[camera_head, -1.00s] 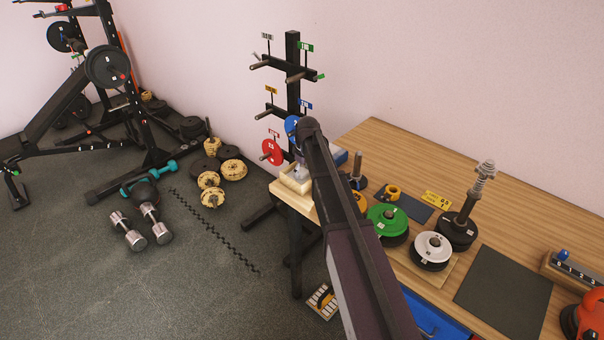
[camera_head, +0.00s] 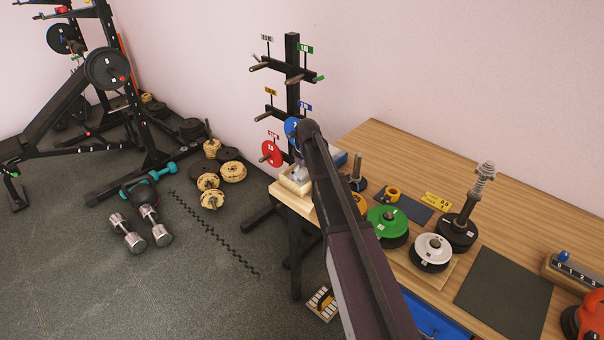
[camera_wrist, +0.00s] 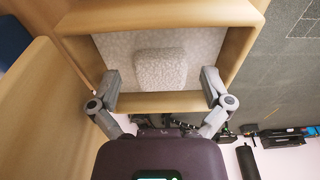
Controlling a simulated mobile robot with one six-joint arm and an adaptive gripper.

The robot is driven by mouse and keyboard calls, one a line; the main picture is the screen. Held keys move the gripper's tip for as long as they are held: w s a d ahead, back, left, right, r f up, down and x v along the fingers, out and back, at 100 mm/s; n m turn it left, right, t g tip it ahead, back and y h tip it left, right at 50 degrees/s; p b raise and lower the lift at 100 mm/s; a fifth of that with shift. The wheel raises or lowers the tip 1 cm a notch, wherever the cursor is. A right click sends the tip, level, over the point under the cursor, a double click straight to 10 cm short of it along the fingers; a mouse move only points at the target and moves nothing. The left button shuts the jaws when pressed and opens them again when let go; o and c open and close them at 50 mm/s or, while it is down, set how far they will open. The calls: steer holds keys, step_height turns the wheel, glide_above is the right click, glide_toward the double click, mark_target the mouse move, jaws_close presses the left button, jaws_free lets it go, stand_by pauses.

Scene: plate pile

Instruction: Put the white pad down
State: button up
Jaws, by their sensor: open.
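The white pad (camera_wrist: 160,69), a speckled, rounded block, lies in a shallow wooden tray (camera_wrist: 160,102) with a pale lining. My gripper (camera_wrist: 160,80) is open, with one finger on each side of the pad and a visible gap between each finger and the pad. The fingertips are over the tray near its lower wall in the wrist view. In the head view the tray (camera_head: 284,187) stands at the left end of the wooden table, and my arm covers part of that spot. The pad cannot be made out clearly there.
A black plate rack with a red plate (camera_head: 271,153) and a blue plate (camera_head: 291,128) stands close behind the tray. On the table are a green plate (camera_head: 385,222), a white plate (camera_head: 432,249) and a post with black plates (camera_head: 457,232). A dark mat (camera_head: 505,292) is bare.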

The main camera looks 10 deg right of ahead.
steer(key=shift+r, duration=0.1)
step_height(320, 180, up, 12)
steer(key=s+p, duration=0.1)
steer(key=p, duration=1.1)
steer(key=shift+d, duration=0.45)
steer(key=shift+s, duration=0.2)
steer(key=s+a+m+g, duration=0.1)
steer(key=s+m, duration=0.6)
steer(key=s, duration=2)
steer(key=shift+s+h, duration=0.35)
steer(key=shift+h, duration=0.05)
steer(key=shift+w, duration=0.1)
steer(key=r+n+p, duration=0.2)
steer(key=n, duration=0.5)
glide_above(305, 175)
steer(key=w+a, duration=0.1)
steer(key=shift+w+f, duration=0.2)
steer(key=shift+f, duration=0.1)
